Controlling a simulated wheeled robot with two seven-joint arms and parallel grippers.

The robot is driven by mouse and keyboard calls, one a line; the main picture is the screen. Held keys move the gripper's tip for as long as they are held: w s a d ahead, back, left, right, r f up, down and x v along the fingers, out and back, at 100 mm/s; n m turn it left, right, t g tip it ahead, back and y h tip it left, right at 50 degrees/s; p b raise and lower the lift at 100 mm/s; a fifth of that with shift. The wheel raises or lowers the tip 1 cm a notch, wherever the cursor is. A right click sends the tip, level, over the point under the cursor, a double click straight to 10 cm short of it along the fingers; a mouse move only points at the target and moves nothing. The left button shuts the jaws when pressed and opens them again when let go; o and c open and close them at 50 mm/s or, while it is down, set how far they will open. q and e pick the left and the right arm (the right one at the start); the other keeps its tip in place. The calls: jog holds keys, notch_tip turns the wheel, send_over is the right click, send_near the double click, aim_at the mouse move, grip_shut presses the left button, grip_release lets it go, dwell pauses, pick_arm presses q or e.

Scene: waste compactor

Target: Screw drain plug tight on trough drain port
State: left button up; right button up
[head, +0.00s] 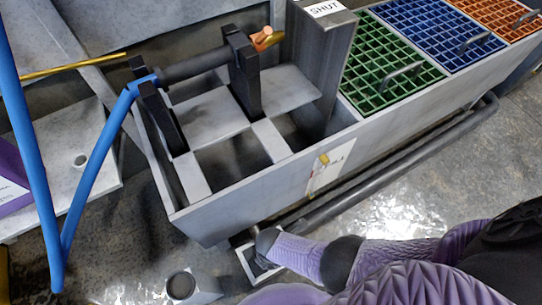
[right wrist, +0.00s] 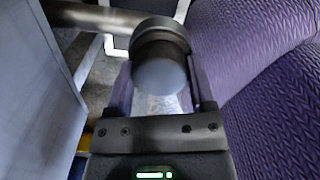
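In the right wrist view, the rounded grey end piece, which I take as the drain plug (right wrist: 160,76), sits at the dark collar of the drain port (right wrist: 160,33). It appears seated against the collar; the thread is hidden. My right gripper (right wrist: 161,84) has one finger on each side of the plug, close against its sides. In the head view my purple right arm reaches from the right to the front lower end of the trough (head: 235,205), where the fingers cannot be made out. My left gripper is not in view.
A dark pipe (head: 400,155) runs along the trough's front. Green (head: 385,65), blue (head: 435,35) and orange (head: 500,12) grates cover its far part. A blue bent bar (head: 95,170) stands at the left.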

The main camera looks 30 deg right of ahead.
jog(key=c, duration=0.5)
jog(key=o, duration=0.6)
grip_shut()
jog(key=m, duration=0.6)
jog(key=o, duration=0.7)
grip_release()
notch_tip(320, 180, up, 7)
jog(key=p, duration=0.6)
jog(key=shift+r, duration=0.15)
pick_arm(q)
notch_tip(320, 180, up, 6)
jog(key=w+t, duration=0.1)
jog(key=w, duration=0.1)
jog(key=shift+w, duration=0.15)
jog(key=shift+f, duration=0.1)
pick_arm(e)
jog(key=shift+f, duration=0.2)
